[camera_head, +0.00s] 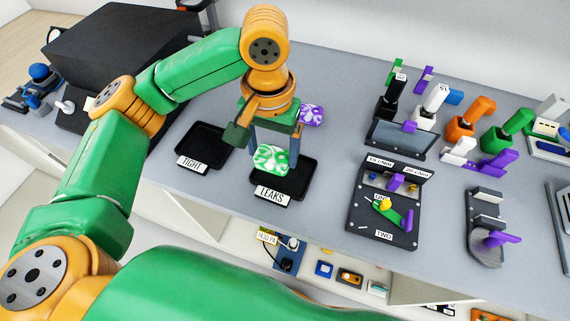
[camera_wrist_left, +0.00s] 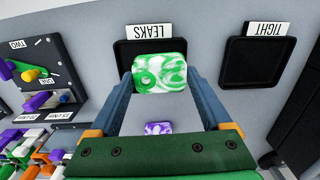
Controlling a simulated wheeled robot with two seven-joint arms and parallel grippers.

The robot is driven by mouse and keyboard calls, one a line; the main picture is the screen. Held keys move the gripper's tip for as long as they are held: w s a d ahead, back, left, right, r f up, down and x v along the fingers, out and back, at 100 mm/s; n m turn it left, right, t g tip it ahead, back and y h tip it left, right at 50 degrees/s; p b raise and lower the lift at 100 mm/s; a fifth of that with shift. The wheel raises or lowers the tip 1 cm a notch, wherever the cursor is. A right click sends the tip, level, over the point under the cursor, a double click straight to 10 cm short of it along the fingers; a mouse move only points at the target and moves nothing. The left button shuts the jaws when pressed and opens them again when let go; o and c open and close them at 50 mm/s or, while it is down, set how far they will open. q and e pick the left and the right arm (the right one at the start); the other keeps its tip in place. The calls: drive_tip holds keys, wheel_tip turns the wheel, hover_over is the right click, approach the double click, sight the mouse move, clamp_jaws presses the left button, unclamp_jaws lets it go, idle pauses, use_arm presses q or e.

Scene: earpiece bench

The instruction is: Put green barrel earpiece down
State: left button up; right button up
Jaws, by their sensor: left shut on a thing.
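The green and white marbled earpiece (camera_head: 271,158) is held between the fingertips of my left gripper (camera_head: 272,150). It also shows in the left wrist view (camera_wrist_left: 160,73), with a blue-grey finger on each side. In both views it overlaps the black tray labelled LEAKS (camera_head: 298,185), covering part of the tray's rim and floor in the wrist view (camera_wrist_left: 124,50). It appears to be above the tray; the exact gap is not clear. The tray's visible floor is bare. My right gripper is not in view.
An empty black tray labelled TIGHT (camera_head: 204,140) stands to the left. A purple and white marbled piece (camera_head: 312,114) lies behind the LEAKS tray. A dark tester panel (camera_head: 370,225) and several coloured tools stand to the right. A large black box (camera_head: 125,50) is at the back left.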

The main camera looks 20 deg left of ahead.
sight(282, 165)
use_arm(q)
drive_tip(key=shift+w+d+f, duration=0.15)
drive_tip(key=shift+d+f, duration=0.3)
drive_tip(key=shift+f, duration=0.05)
drive_tip(key=shift+w+d+f, duration=0.15)
drive_tip(key=shift+d+f, duration=0.3)
drive_tip(key=shift+f, duration=0.05)
wheel_tip(282, 165, down, 3)
drive_tip(key=shift+a+f+p, duration=0.15)
drive_tip(key=shift+p, duration=0.2)
drive_tip(key=o, duration=1.2)
drive_tip(key=shift+f, duration=0.1)
wheel_tip(282, 165, up, 12)
drive_tip(key=shift+r+p, duration=0.2)
drive_tip(key=shift+p, duration=0.35)
